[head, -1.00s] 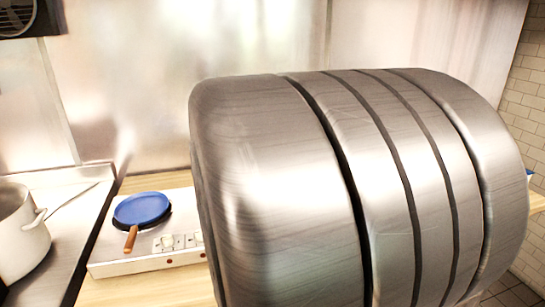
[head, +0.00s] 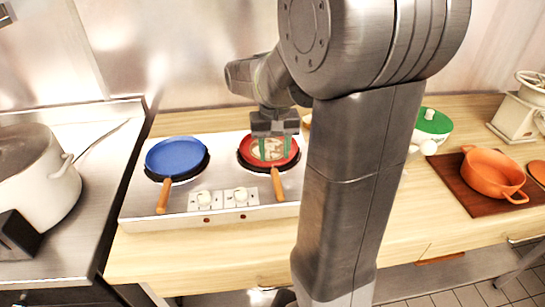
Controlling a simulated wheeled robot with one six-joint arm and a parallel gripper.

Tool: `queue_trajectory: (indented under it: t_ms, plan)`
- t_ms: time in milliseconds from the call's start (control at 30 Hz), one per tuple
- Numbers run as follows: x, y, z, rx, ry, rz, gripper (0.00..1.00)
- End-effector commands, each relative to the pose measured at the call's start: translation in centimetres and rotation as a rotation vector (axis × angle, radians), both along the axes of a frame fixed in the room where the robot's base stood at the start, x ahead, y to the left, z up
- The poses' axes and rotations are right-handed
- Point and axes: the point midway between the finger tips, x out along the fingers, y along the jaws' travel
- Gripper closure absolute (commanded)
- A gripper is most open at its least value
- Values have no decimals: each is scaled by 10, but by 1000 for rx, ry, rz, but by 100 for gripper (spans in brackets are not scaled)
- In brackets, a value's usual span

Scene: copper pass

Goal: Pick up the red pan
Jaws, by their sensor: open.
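The red pan (head: 246,156) sits on the right burner of a white two-burner stove, its wooden handle (head: 279,188) pointing toward the front. Something pale and round, perhaps food, shows inside it. My gripper (head: 271,152) hangs over the pan with its greenish fingers apart, pointing down, and nothing shows between them. The fingertips overlap the pan's inside in the picture; I cannot tell whether they touch it. My arm hides the area just right of the pan.
A blue pan (head: 175,157) sits on the left burner of the stove (head: 150,208). A white pot (head: 35,180) stands at the far left. On the right are a green-lidded pot (head: 432,125) and an orange pot (head: 492,174) on a dark board. The wooden counter front (head: 190,250) is clear.

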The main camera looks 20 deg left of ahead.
Motion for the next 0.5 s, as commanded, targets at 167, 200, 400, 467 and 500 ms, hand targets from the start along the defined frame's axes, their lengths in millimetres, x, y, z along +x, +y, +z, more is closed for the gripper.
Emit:
queue_trajectory:
  t_ms: [167,200,400,467,500]
  plan:
    - [0,0,-15,0,0,0,55]
    - [0,-1,-17,-1,1,0,55]
    - [-1,-1,-44,-3,3,0,55]
    - [-1,-1,-53,-2,2,0,55]
    - [-1,-1,-58,-3,3,0,55]
